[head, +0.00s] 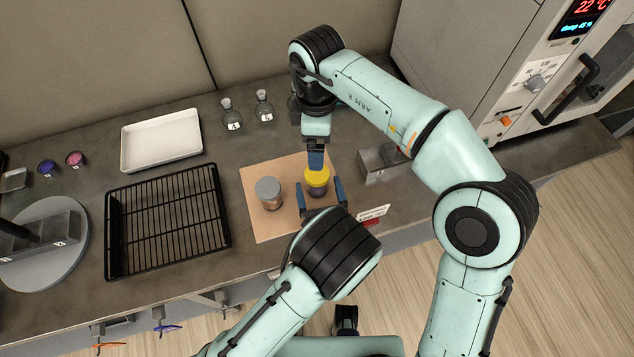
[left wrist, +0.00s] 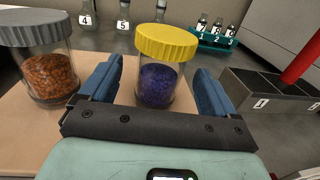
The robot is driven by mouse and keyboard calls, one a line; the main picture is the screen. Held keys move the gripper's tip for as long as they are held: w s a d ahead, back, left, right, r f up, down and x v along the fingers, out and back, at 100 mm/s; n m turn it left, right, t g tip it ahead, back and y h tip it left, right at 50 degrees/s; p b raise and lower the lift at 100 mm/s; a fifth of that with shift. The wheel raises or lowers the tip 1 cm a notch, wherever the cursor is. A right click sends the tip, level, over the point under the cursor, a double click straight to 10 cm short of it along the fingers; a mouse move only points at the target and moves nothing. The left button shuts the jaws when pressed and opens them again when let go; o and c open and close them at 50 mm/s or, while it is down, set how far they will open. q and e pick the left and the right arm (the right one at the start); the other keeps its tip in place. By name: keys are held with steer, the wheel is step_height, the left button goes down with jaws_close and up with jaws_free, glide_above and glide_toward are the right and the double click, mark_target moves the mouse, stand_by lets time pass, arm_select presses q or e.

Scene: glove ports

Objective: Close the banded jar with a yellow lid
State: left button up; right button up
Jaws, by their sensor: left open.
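A clear jar with purple contents (head: 317,190) stands upright on a tan board (head: 257,223); it also shows in the left wrist view (left wrist: 157,88). A yellow lid (head: 317,175) sits on its mouth and looks level in the left wrist view (left wrist: 167,42); how tightly it is seated I cannot tell. My left gripper (head: 319,192) is open, its blue fingers on either side of the jar with gaps visible. My right gripper (head: 316,160) points down at the lid's far side; contact and its finger gap are unclear. I cannot make out a band.
A grey-lidded jar with orange-brown contents (head: 269,193) stands left of the yellow-lidded jar. A metal compartment box (head: 384,166) is at right. A black rack (head: 168,222), white tray (head: 161,139) and small bottles (head: 231,115) occupy the bench. A large appliance (head: 490,60) stands at right.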

arm_select(q)
steer(key=b+v, duration=0.1)
steer(key=v, duration=1)
